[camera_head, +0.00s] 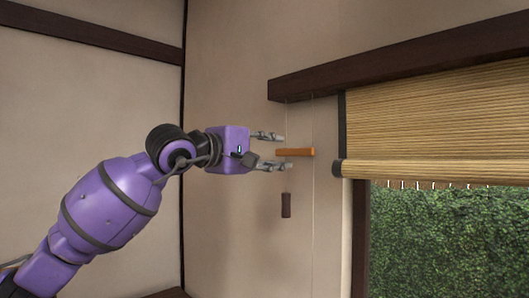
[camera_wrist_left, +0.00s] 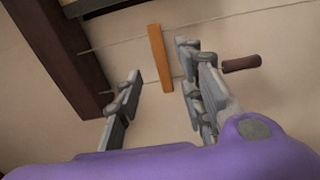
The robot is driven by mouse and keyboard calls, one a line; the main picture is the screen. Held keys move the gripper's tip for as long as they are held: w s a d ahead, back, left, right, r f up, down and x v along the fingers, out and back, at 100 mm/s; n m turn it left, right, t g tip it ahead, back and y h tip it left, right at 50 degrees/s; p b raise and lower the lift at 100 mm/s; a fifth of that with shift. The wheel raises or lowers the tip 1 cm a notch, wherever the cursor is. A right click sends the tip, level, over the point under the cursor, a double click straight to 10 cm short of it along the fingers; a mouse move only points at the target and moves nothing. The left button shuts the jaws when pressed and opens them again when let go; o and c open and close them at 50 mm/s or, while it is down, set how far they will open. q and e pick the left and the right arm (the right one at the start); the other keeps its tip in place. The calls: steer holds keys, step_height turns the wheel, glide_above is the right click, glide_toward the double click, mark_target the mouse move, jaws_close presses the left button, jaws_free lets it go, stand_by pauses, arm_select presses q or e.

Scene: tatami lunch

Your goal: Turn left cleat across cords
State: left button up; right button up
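The left cleat (camera_head: 295,152) is a small orange-brown wooden bar, lying level on the wall beside the window. It also shows in the left wrist view (camera_wrist_left: 160,57), ahead of the fingers. Two thin cords (camera_head: 313,210) hang from the dark beam past the cleat. A dark brown cord weight (camera_head: 286,205) hangs below it and shows in the left wrist view (camera_wrist_left: 241,63). My left gripper (camera_head: 274,151) is open, its fingers above and below the cleat's left end. I cannot tell whether they touch it. My right gripper is not in view.
A dark wooden beam (camera_head: 400,65) runs above the window. A partly rolled bamboo blind (camera_head: 440,120) hangs right of the cleat, with a green hedge (camera_head: 440,240) outside. The plain wall (camera_head: 235,60) around the left gripper is clear.

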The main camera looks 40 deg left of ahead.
arm_select(q)
steer(key=shift+s+a, duration=0.1)
steer(key=shift+s, duration=1.05)
